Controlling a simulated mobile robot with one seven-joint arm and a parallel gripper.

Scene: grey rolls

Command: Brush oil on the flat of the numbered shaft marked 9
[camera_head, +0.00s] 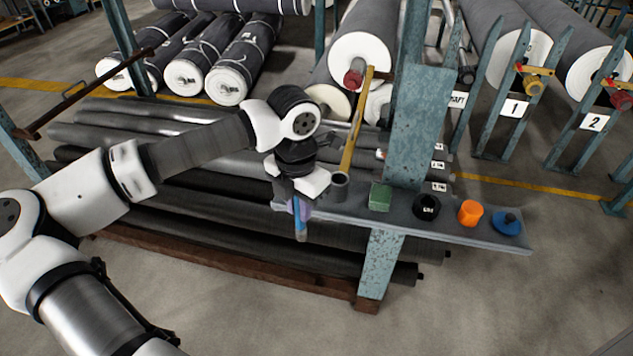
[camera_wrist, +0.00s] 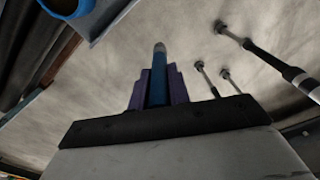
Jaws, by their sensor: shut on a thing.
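My gripper (camera_head: 299,208) hangs at the left end of a narrow grey shelf and is shut on a slim blue brush (camera_head: 301,228). In the wrist view the brush (camera_wrist: 158,85) sits between the purple fingers (camera_wrist: 158,92), its pale grey tip pointing away from the gripper. Long dark shafts (camera_head: 200,205) lie stacked in a rack behind and below my arm. Small white number plates (camera_head: 438,187) stand at their right end, too small to read. I cannot tell which shaft is marked 9, and no flat can be made out.
On the shelf (camera_head: 450,226) stand a grey cup (camera_head: 339,187), a green block (camera_head: 380,198), a black round item (camera_head: 427,207), an orange cup (camera_head: 470,213) and a blue disc (camera_head: 507,223). A teal post (camera_head: 421,130) rises behind. The floor in front is clear.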

